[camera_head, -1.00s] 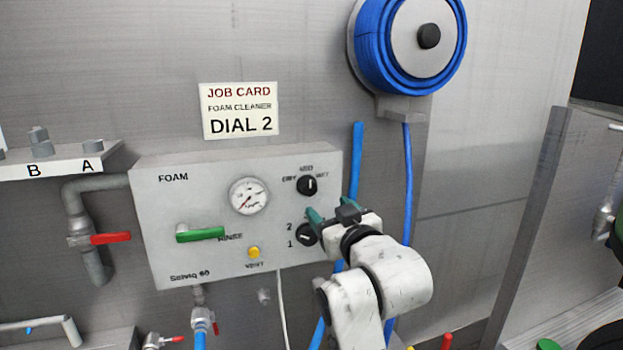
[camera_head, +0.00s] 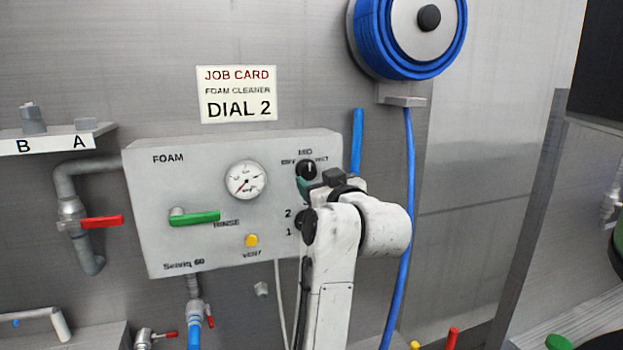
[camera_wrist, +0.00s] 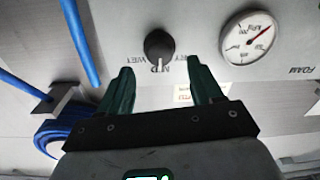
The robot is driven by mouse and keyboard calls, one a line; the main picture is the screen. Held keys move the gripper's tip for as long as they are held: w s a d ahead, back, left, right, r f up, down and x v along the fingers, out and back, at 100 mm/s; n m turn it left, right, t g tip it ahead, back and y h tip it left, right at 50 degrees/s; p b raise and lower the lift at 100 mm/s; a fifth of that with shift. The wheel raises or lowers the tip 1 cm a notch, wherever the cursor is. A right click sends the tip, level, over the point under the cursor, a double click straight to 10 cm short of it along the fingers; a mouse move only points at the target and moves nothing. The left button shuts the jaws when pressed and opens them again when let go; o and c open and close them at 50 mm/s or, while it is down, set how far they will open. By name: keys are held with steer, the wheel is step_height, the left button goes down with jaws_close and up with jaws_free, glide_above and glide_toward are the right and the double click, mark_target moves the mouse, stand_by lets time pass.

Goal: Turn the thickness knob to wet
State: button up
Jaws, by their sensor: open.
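The thickness knob (camera_head: 307,169) is a black dial with a white line at the upper right of the grey foam panel. Its marks read dry, MID and WET, and the line points at MID. The wrist view shows the knob (camera_wrist: 158,45) upside down. My gripper (camera_head: 305,187) is just below and in front of the knob in the head view, partly covering it. In the wrist view my gripper (camera_wrist: 161,76) has its two green fingers apart and empty. The knob lies between and just beyond the tips, apart from them.
A lower dial (camera_head: 305,222) marked 1 and 2 is partly behind my arm. The panel (camera_head: 150,240) also bears a gauge (camera_head: 246,180), a green rinse lever (camera_head: 195,218) and a yellow vent button (camera_head: 251,240). A blue hose (camera_head: 407,180) hangs at the right.

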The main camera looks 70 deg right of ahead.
mark_target(310, 174)
steer(key=shift+p+x, duration=0.4)
steer(key=shift+x, duration=2.15)
steer(key=shift+c, duration=0.4)
steer(key=c, duration=1)
steer(key=shift+m, duration=0.3)
steer(key=m+b, duration=0.1)
steer(key=m, duration=0.4)
steer(key=shift+m, duration=0.4)
steer(key=m+b, duration=0.1)
steer(key=m, duration=0.4)
steer(key=shift+f+m, duration=0.1)
steer(key=shift+m, duration=0.2)
